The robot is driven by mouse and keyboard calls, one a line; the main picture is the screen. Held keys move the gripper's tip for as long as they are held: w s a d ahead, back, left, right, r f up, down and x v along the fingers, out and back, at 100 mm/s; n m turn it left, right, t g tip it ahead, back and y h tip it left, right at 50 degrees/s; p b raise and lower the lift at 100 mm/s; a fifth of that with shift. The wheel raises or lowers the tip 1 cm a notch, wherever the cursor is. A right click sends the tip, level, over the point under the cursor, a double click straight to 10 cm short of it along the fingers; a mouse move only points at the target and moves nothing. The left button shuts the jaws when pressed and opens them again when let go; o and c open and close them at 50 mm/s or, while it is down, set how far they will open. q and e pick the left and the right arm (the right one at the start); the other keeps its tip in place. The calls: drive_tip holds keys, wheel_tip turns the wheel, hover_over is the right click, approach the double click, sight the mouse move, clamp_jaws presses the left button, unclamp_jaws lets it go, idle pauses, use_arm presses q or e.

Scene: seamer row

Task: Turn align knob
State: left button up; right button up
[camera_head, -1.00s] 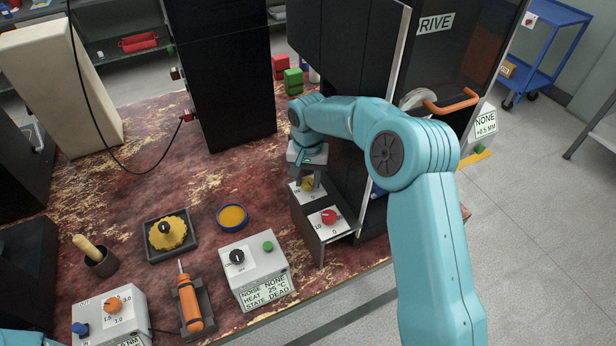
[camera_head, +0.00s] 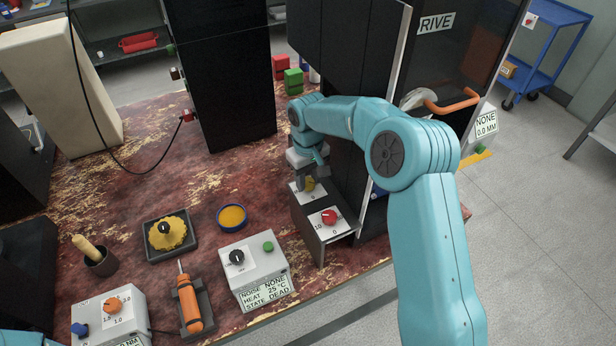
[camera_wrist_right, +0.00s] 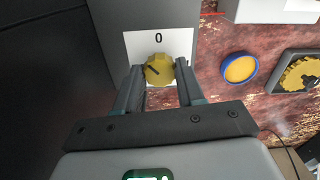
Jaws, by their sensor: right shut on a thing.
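The yellow align knob (camera_wrist_right: 158,69) sits on a white plate marked 0 (camera_wrist_right: 158,37) in the right wrist view. In the head view the yellow knob (camera_head: 309,184) shows partly below my right gripper (camera_head: 309,178). The right gripper's two fingers (camera_wrist_right: 159,84) stand on either side of the knob and are shut on it. The dark pointer line on the knob slants toward the upper left in the wrist view. A sign on the machine's right side (camera_head: 486,125) reads NONE and 0.0 MM. My left gripper is not in view; only a bit of teal arm shows at the lower left corner.
A red knob (camera_head: 329,216) sits on the same grey box, just in front. A grey control box (camera_head: 254,270), a blue-rimmed dish (camera_head: 232,217), a yellow gear on a dark tray (camera_head: 168,234) and an orange screwdriver (camera_head: 189,303) lie to the left. The tall black machine (camera_head: 350,60) stands close behind.

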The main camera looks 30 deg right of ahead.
sight(308, 182)
drive_tip(key=shift+r+n, duration=0.1)
drive_tip(key=shift+n, duration=0.6)
drive_tip(key=o, duration=1)
wheel_tip(308, 182, up, 16)
drive_tip(key=shift+r, duration=0.2)
drive_tip(key=shift+s, duration=0.1)
